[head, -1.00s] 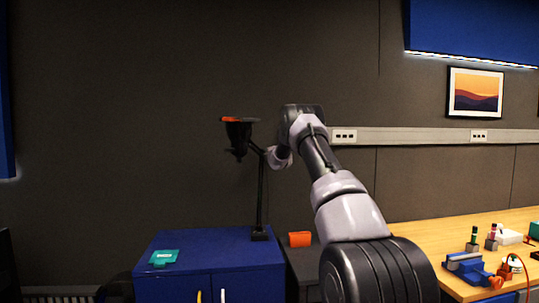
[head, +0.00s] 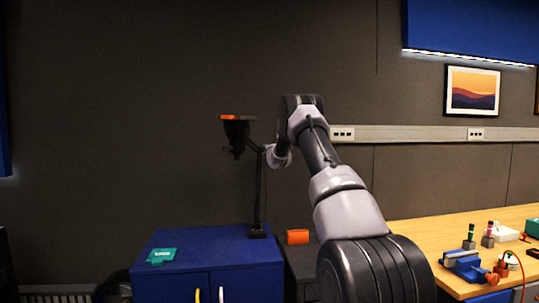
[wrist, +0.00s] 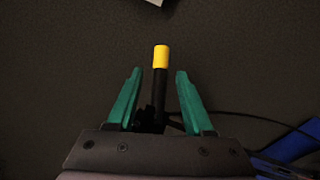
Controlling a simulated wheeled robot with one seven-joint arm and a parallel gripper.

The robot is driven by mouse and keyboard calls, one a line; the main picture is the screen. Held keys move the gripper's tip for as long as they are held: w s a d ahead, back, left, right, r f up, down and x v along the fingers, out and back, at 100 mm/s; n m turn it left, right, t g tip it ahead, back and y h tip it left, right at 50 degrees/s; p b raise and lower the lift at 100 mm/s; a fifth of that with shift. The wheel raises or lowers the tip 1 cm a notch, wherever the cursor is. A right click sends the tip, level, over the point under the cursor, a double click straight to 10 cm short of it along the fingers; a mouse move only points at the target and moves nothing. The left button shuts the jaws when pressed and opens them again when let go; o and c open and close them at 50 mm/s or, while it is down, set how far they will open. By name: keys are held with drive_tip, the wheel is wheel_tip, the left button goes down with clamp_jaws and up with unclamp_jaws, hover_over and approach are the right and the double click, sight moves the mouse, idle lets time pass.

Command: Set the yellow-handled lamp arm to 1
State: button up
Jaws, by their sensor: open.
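In the wrist view, the yellow handle (wrist: 161,57) tops a short black rod that stands upright in the picture. My gripper (wrist: 157,72) is open, with one green finger on each side of the rod and visible gaps to both. The yellow end reaches beyond the fingertips. In the head view, the dark lamp (head: 237,133), with an orange-red patch on top, sits on a thin black post above a blue cabinet. My pale wrist is just right of the post top. My fingers and the yellow handle cannot be made out there.
The blue cabinet (head: 170,283) carries the lamp base and a teal item (head: 161,255). An orange block (head: 298,237) sits right of it. A wooden bench (head: 420,232) with a blue vise (head: 465,265) is at right. A dark cable (wrist: 245,116) runs right of my fingers.

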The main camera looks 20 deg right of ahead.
drive_tip(key=s+a, duration=0.1)
drive_tip(key=s, duration=0.7)
drive_tip(key=shift+s+a, duration=0.25)
drive_tip(key=shift+s, duration=0.05)
